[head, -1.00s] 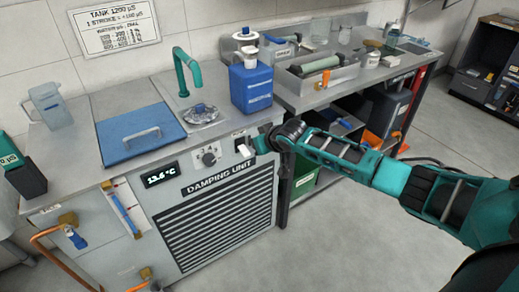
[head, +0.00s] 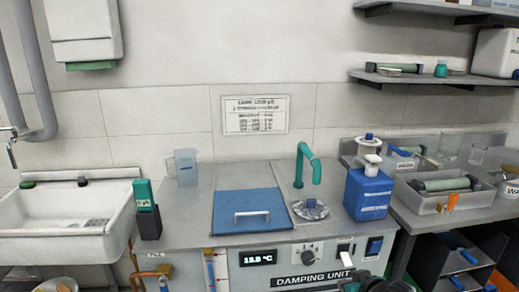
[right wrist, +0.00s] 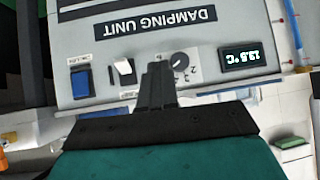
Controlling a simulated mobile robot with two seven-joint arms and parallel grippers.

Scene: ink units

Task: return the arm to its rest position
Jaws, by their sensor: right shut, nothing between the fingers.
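My right gripper (right wrist: 159,72) is shut and empty in the right wrist view. Its dark fingers point toward the damping unit's front panel (right wrist: 230,28) and cover part of it near the knob (right wrist: 179,62). I cannot tell the exact gap to the panel. In the head view only a dark and teal part of my right arm (head: 376,285) shows at the bottom edge, in front of the damping unit (head: 303,262). My left gripper is not in view.
The panel has a white switch (head: 345,251), a blue switch (head: 374,246) and a lit temperature display (head: 258,258). A blue canister (head: 367,196), a teal tap (head: 306,163) and a blue lid (head: 250,211) are on top. A sink (head: 65,215) is at left.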

